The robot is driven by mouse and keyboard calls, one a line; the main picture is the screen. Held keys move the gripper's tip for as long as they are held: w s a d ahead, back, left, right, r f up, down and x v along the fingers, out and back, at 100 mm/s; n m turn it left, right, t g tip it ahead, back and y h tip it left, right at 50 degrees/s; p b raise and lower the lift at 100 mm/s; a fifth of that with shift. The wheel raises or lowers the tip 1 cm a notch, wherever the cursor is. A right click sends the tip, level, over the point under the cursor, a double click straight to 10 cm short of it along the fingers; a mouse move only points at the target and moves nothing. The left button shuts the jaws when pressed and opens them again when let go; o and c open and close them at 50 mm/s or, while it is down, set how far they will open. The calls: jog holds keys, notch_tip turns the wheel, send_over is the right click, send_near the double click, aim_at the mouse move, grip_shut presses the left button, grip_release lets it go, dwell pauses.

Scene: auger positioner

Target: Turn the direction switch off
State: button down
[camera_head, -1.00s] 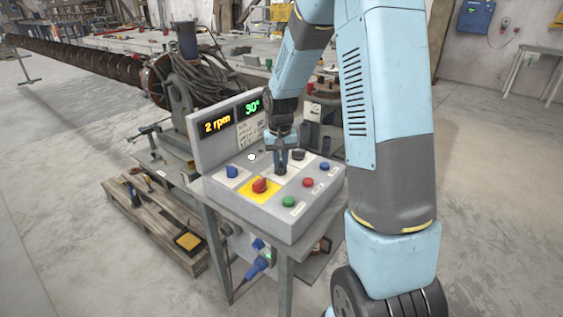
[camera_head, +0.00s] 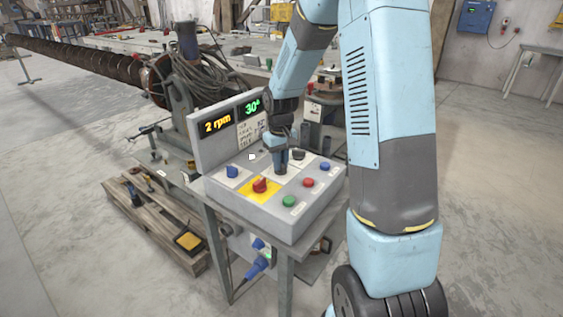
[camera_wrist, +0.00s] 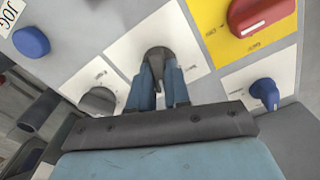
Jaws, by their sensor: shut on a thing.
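The control box (camera_head: 268,232) has a sloped top with several knobs and buttons. My gripper (camera_head: 281,171) points down at the back middle of this panel and hides the knob under it in the head view. In the wrist view my gripper (camera_wrist: 166,88) is shut on a dark knob (camera_wrist: 157,54) on a white label plate. A second dark knob (camera_wrist: 98,100) sits on its own white plate to the left, apart from the fingers. The label print is too small to read, so I cannot tell by name which is the direction switch.
A red switch (camera_wrist: 262,14) on a yellow plate and a blue knob (camera_wrist: 265,92) are close by. A blue button (camera_wrist: 30,40) is marked JOG. Red (camera_head: 308,182) and green (camera_head: 289,201) buttons line the right side. A display (camera_head: 217,123) reading 2 rpm stands behind.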

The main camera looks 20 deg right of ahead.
jog(key=shift+d+n, duration=0.1)
jog(key=shift+n, duration=2.1)
jog(key=c, duration=1.1)
grip_release()
notch_tip(320, 180, up, 14)
jog(key=shift+f, duration=0.1)
